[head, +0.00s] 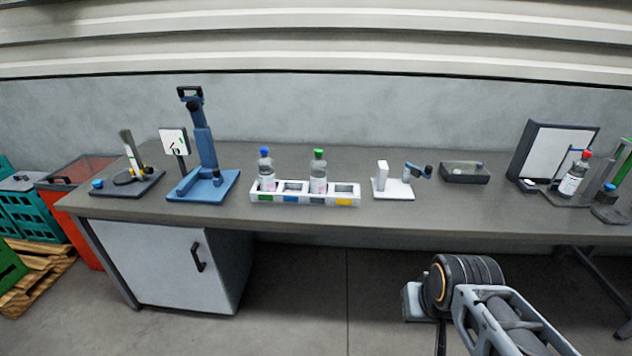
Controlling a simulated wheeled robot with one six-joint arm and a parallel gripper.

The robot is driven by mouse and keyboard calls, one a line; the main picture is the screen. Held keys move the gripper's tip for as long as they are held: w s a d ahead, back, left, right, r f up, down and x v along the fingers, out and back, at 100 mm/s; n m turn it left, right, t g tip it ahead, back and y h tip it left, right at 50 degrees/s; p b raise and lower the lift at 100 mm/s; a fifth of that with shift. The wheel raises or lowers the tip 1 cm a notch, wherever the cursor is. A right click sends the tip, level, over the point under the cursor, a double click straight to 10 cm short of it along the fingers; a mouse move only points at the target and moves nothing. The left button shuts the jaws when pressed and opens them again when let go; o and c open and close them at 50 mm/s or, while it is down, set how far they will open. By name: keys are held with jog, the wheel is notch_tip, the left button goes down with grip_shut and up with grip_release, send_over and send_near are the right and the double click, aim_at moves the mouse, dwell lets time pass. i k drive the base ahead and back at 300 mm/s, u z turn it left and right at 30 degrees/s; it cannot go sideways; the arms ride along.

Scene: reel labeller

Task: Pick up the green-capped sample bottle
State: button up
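The green-capped sample bottle (318,172) stands upright in the white rack (304,199) on the bench. It is clear with a pale label, and its lower end is hidden by the rack's front wall. A blue-capped bottle (265,170) stands upright in the same rack, further left. Two other slots of the rack look empty. Part of my arm shows at the lower right, in front of the bench and well apart from the bottle. The fingers of my gripper do not show.
A blue press stand (203,186) stands left of the rack. A white fixture (392,188) and a dark tray (465,174) stand to its right. A red-capped bottle (573,177) stands at the far right by a white panel (553,152). The bench front before the rack is clear.

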aim_at(318, 175)
jog(key=z, duration=0.3)
jog(key=i, duration=1.65)
jog(key=u, duration=3.3)
